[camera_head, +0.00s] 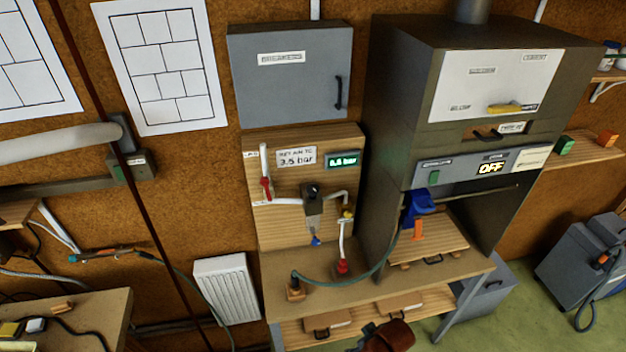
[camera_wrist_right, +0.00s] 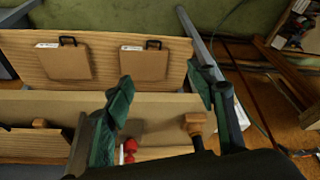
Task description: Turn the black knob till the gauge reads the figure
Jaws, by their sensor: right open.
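The black knob (camera_head: 313,190) sits on top of the grey regulator block on the wooden board, in the head view. The gauge (camera_head: 343,160) is a small green-lit display up and right of it. It seems to read 6.5 bar, though the first digit is blurred. The white sign (camera_head: 296,158) beside it reads "set air to 3.5 bar". My right gripper (camera_wrist_right: 160,75) shows in the right wrist view, its two green-padded fingers spread apart with nothing held between them. It looks down over the bench. The knob is not in that view. My left gripper is in neither view.
A red lever valve (camera_head: 266,188) is left of the regulator; a yellow valve (camera_head: 347,212) and red fitting (camera_head: 343,267) are right. A green hose (camera_head: 340,283) loops over the bench. The hood cabinet (camera_head: 400,110) stands close on the right. A wooden block (camera_wrist_right: 195,124) lies below the right gripper.

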